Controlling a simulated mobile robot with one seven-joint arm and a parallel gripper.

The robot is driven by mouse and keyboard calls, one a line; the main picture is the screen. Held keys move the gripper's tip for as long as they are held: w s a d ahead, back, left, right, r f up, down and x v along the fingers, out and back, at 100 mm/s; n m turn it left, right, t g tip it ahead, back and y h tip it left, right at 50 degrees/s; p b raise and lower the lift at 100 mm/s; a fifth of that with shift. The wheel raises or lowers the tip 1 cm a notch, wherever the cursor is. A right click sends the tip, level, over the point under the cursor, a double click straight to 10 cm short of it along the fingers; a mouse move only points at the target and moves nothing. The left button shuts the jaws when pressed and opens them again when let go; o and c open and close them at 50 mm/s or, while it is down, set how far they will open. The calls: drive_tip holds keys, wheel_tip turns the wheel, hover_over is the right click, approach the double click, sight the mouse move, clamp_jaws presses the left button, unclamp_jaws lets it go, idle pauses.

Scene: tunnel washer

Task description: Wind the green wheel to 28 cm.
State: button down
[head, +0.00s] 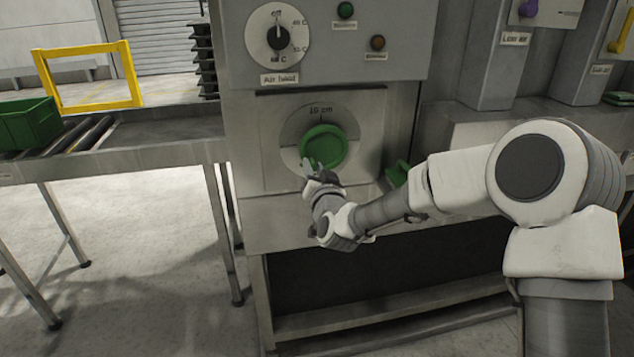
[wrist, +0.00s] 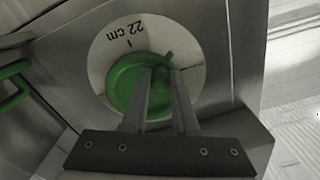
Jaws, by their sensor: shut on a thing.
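The green wheel (head: 325,143) sits on a round pale dial plate (head: 296,128) on the front of the grey machine. A "10 cm" mark shows at the top of the plate in the head view. In the wrist view the wheel (wrist: 122,80) is seen close, with a "22 cm" mark upside down above it. A small green pointer tip on the wheel lies to the right of that mark there. My gripper (wrist: 160,74) is shut on the wheel. In the head view my gripper (head: 312,168) is at the wheel's lower left edge. The fingers hide part of the wheel.
A black knob (head: 279,38) on a white dial and two small lamps are above the wheel. A green handle (head: 397,173) is to its right. A roller conveyor (head: 160,133) with a green crate (head: 28,122) and a yellow frame (head: 90,104) is at the left.

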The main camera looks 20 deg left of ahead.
sight(306, 151)
drive_tip(key=m, duration=0.1)
drive_tip(key=r+m+b, duration=0.1)
drive_tip(key=a+b, duration=0.1)
drive_tip(key=shift+s+r+m, duration=0.25)
drive_tip(key=shift+m, duration=0.15)
drive_tip(key=shift+r+m+b, duration=0.45)
drive_tip(key=shift+m+b, duration=0.3)
drive_tip(key=shift+m, duration=0.05)
drive_tip(key=shift+r+m+b, duration=0.4)
drive_tip(key=shift+m+b, duration=0.3)
drive_tip(key=shift+m, duration=0.1)
drive_tip(key=c, duration=0.7)
unclamp_jaws()
drive_tip(key=shift+c, duration=0.2)
drive_tip(key=shift+o, duration=0.3)
drive_tip(key=shift+f, duration=0.15)
drive_tip(key=shift+d, duration=0.1)
drive_tip(key=shift+f, duration=0.1)
